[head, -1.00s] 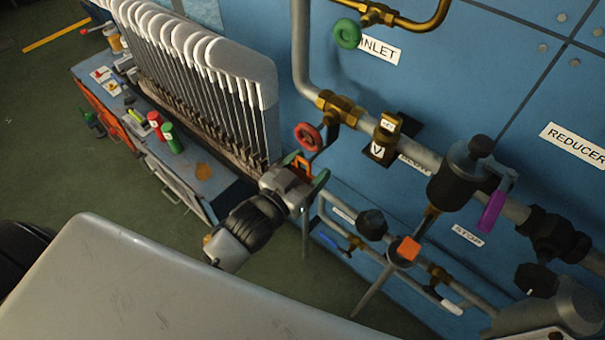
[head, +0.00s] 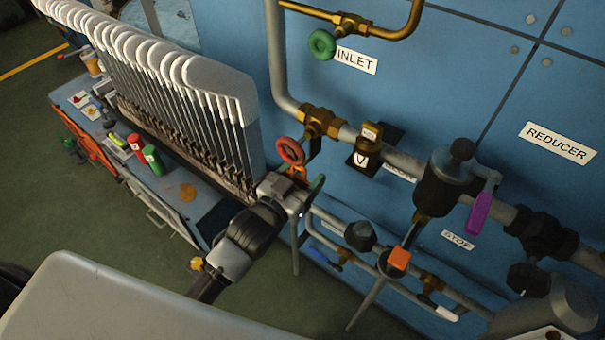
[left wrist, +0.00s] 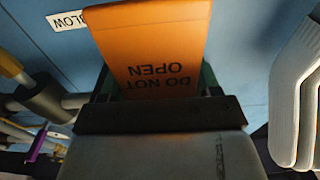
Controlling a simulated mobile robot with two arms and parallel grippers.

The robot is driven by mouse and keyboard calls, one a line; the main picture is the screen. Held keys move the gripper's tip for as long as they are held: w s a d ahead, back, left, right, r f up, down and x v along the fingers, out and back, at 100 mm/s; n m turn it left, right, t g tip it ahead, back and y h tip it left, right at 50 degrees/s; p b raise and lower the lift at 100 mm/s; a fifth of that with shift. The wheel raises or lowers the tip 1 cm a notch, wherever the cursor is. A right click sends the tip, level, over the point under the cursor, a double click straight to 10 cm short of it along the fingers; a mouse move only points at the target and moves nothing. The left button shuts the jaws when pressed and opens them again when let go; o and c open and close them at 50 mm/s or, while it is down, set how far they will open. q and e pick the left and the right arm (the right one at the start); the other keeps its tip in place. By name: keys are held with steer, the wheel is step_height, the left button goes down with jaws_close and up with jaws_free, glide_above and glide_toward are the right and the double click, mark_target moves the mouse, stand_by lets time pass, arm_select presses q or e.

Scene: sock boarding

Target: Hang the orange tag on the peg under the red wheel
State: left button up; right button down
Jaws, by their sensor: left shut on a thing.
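The orange tag (left wrist: 150,50) fills the upper middle of the left wrist view, with the words "DO NOT OPEN" upside down. My left gripper (head: 299,188) is shut on it. In the head view a small part of the tag (head: 299,171) shows above the fingers, just below the red wheel (head: 290,150). Whether the tag touches the wheel or anything beneath it, I cannot tell. I cannot make out the peg under the wheel; the gripper and tag cover that area. My right gripper is in neither view.
A rack of white sock boards (head: 190,85) stands close left of the gripper, above a bench with red and green bottles (head: 152,157). Pipes, a brass valve (head: 320,121) and a purple lever (head: 479,213) run right along the blue wall. An orange square (head: 399,258) sits lower right.

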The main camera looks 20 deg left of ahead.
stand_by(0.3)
arm_select(q)
steer(key=o, duration=1)
steer(key=shift+c, duration=0.2)
steer(key=shift+s, duration=0.15)
steer(key=b+v, duration=0.1)
steer(key=v, duration=1)
steer(key=s+a+f+g+y+p, duration=0.1)
steer(key=a+f+g, duration=0.1)
steer(key=f, duration=0.7)
steer(key=s+a+f+n+g+y, duration=0.1)
steer(key=s+f+g+y, duration=0.15)
steer(key=f, duration=0.75)
steer(key=a+f+g+y+p, duration=0.1)
steer(key=a+f+g, duration=0.1)
steer(key=f, duration=0.7)
steer(key=s+a+f+g+y, duration=0.1)
steer(key=s+f+g, duration=0.4)
steer(key=s+f, duration=0.4)
steer(key=s+a+f+g+y+p, duration=0.1)
steer(key=s+f+g, duration=0.4)
steer(key=s+f, duration=0.5)
steer(key=s, duration=0.7)
steer(key=shift+n, duration=0.3)
